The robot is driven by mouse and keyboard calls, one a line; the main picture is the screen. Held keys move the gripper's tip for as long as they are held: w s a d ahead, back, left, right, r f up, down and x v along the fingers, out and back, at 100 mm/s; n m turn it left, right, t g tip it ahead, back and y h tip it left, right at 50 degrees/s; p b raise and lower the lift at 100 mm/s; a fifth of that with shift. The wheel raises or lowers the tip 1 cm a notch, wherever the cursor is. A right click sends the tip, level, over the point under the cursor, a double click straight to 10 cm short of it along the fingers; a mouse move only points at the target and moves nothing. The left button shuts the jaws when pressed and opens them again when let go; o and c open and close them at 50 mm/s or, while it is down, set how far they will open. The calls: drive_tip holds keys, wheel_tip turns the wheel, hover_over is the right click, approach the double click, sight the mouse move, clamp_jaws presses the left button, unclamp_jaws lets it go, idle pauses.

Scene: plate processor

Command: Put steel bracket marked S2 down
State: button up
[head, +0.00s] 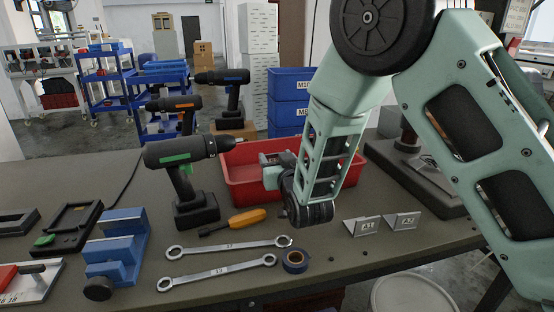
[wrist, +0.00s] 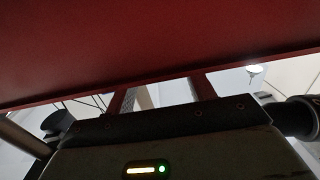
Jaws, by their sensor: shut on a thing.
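My gripper (head: 268,160) is at the red bin (head: 238,190), in front of its inside as the head view sees it. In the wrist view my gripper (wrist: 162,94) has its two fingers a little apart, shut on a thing. A narrow grey strip shows between them, but most of what they hold is hidden and no S2 mark can be read. A dark red surface fills the top of the wrist view, close to the fingers. Two small steel brackets with labels, one left (head: 362,226) and one right (head: 401,222), stand on the table right of my wrist.
A blue vise (head: 117,245) stands at left. A dark machine base (head: 412,175) is at right. Bare table shows at front right.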

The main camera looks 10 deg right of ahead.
drive_tip(key=shift+f+b, duration=0.4)
drive_tip(key=shift+f, duration=0.05)
drive_tip(key=shift+f, duration=0.15)
drive_tip(key=o, duration=1.2)
drive_tip(key=shift+c, duration=0.2)
drive_tip(key=shift+r+p, duration=0.5)
drive_tip(key=shift+r, duration=0.1)
drive_tip(key=s, duration=0.7)
drive_tip(key=shift+s+d, duration=0.25)
